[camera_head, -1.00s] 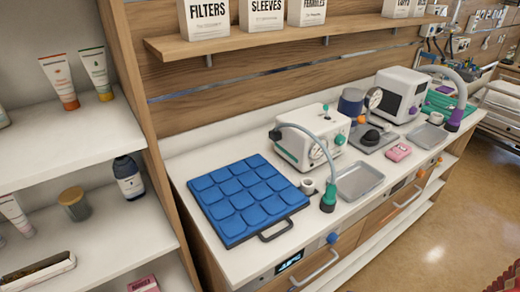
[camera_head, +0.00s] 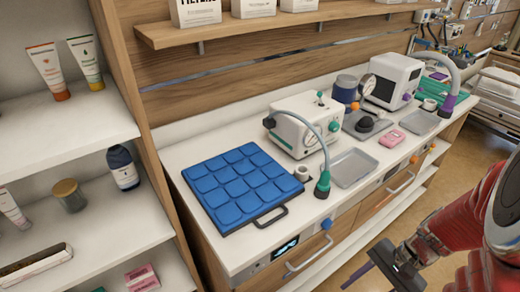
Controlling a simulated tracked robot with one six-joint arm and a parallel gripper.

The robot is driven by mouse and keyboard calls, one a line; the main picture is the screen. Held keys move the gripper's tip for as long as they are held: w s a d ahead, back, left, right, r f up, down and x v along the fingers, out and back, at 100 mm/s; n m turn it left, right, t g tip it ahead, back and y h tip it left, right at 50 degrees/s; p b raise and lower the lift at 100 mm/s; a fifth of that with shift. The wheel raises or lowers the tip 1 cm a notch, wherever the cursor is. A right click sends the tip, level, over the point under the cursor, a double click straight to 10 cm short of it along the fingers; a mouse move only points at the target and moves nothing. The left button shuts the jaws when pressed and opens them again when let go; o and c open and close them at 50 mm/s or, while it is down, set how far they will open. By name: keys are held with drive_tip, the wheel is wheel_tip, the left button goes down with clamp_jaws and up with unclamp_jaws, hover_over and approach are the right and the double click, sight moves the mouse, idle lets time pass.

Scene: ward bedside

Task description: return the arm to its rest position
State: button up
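My red arm (camera_head: 455,232) comes in from the lower right of the head view. My gripper (camera_head: 372,268) is the dark part at its end, in front of the counter's front edge and over the floor. A thin purple-grey finger points to the left. The other finger cannot be made out, and I cannot tell whether the gripper is open or shut. I see no object held at the visible finger.
A white counter (camera_head: 183,152) carries a blue padded tray (camera_head: 243,187), a white device with a hose (camera_head: 297,130), a metal tray (camera_head: 353,167) and a pink box (camera_head: 391,138). Shelves (camera_head: 60,130) with tubes and bottles stand at left. Floor (camera_head: 478,158) is open at right.

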drive_tip(key=w+a+r+n+t+h, duration=0.1)
drive_tip(key=a+r+n+t+h, duration=0.2)
drive_tip(key=r, duration=0.7)
drive_tip(key=w+a+r+n+t+h, duration=0.2)
drive_tip(key=a+r+n, duration=0.4)
drive_tip(key=r, duration=0.5)
drive_tip(key=n+t, duration=0.1)
drive_tip(key=n, duration=0.1)
drive_tip(key=shift+w+a+n+t+h, duration=0.2)
drive_tip(key=shift+a+n+t+h, duration=0.1)
drive_tip(key=shift+t+h, duration=0.1)
drive_tip(key=shift+c, duration=0.6)
